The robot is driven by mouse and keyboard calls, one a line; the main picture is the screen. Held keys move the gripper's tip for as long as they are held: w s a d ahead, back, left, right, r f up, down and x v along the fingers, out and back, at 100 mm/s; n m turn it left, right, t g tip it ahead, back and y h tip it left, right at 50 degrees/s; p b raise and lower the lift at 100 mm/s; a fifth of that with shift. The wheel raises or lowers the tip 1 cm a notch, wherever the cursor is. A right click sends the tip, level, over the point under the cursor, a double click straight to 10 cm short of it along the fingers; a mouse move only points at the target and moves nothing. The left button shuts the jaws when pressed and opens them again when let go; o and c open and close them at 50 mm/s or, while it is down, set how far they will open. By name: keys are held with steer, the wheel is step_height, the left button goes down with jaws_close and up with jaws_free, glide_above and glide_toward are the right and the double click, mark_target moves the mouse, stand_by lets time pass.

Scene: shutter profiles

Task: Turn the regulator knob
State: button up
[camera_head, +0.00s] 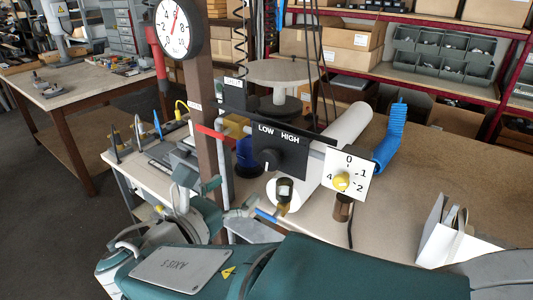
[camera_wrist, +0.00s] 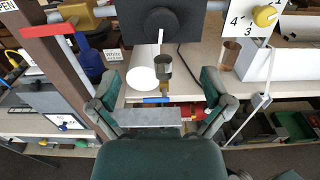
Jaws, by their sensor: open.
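A black panel marked LOW and HIGH carries a round black knob (camera_head: 269,160) with a white pointer mark. In the wrist view this knob (camera_wrist: 160,25) is at the top centre, with its pointer downward. A white plate numbered 0 to 4 carries a yellow knob (camera_head: 342,181), right of the black panel. That yellow knob also shows at the top right of the wrist view (camera_wrist: 265,15). My gripper (camera_wrist: 160,80) is open, its fingers wide apart and touching neither knob. In the wrist view the black knob lies above the gap between them.
A blue-handled valve (camera_head: 266,215) is below. A white roll (camera_head: 347,129) lies behind the panels. The workbench (camera_head: 450,165) has clear room at right.

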mark_target(267, 163)
steer(key=x, duration=1)
steer(key=shift+s, duration=0.1)
steer(key=c, duration=1.2)
